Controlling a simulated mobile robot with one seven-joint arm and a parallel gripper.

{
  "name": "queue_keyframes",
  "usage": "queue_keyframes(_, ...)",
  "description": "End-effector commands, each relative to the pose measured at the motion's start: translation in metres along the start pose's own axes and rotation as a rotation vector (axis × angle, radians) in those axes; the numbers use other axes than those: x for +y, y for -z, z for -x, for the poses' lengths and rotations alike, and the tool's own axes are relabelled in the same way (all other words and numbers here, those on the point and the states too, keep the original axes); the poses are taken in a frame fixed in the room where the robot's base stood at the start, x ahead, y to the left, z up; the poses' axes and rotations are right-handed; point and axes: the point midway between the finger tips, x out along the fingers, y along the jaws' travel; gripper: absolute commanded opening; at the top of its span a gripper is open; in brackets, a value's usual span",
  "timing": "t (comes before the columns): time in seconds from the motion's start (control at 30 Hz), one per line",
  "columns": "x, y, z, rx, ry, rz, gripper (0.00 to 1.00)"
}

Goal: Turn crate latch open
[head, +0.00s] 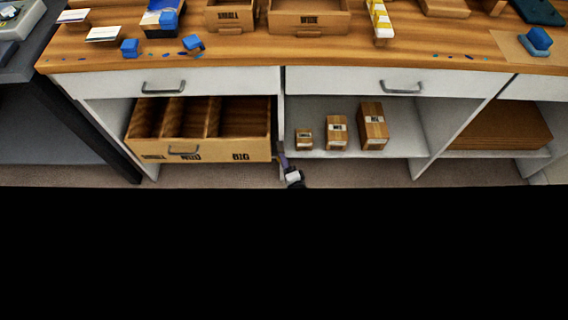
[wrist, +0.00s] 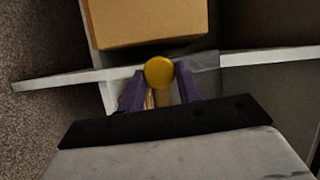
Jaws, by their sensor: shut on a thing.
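The crate (head: 205,151) is a wide brown box with several compartments and a front handle, in the left bay under the bench. A tan surface in the wrist view (wrist: 148,24) looks like part of it. A round yellow knob (wrist: 159,71), which looks like the latch, sits near the bay's white edge. My gripper (wrist: 161,87) has its two purple fingers on either side of the knob and is shut on it. In the head view my gripper (head: 285,158) is small, beside the crate's right end. The knob cannot be made out there.
The white bay divider (head: 281,120) is close to my gripper. Several small boxes (head: 337,133) stand on the shelf to the right. Two drawers (head: 165,83) are shut above. Brown sheets (head: 500,125) lie in the far right bay. Open floor (head: 220,177) lies in front.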

Motion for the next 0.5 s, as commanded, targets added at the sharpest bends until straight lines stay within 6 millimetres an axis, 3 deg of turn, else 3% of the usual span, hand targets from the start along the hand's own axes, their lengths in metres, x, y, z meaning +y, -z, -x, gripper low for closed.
queue_keyframes(0.5, 0.0019, -0.001, 0.0005, -0.001, 0.038, -0.097, 0.0)
